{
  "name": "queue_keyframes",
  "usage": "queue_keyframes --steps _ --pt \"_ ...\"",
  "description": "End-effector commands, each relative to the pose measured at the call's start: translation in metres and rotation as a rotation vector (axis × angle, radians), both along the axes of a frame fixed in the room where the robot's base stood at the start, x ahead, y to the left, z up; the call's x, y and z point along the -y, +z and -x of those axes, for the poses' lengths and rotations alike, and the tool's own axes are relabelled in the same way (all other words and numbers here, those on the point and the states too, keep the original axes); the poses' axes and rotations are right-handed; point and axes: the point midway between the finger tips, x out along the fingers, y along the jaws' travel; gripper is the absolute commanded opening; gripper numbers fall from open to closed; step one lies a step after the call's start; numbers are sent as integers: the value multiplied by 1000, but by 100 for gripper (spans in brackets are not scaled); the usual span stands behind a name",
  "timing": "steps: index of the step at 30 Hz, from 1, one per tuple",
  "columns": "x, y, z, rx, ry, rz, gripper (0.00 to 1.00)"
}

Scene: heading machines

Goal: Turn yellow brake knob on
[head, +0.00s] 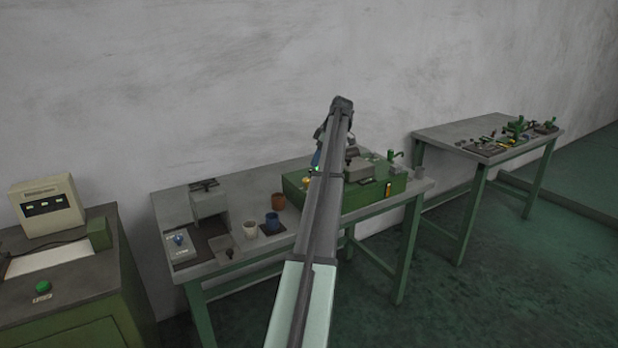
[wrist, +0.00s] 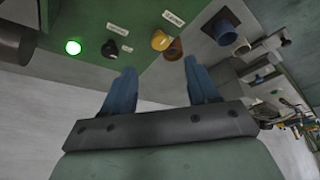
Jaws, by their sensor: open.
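The yellow knob (wrist: 160,40) sits on a green panel in the upper middle of the wrist view, with a small white label beside it. My gripper (wrist: 156,68) is open, its two blue fingers spread on either side below the knob. It appears apart from the knob, with nothing between the fingers. In the head view my arm hides most of the gripper and part of the green machine (head: 375,197) on the middle table. I cannot tell from the label which way the knob is turned.
A blue cup (head: 272,223), a white cup (head: 250,229) and a brown cup (head: 278,201) stand on the table.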

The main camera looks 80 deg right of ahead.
Motion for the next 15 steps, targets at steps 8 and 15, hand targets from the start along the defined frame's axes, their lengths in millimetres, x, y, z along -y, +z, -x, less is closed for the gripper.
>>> queue_keyframes --steps 8,15 --pt "-1 -47 -19 0 0 -2 59" --pt "-1 -74 -31 0 -1 -1 59"
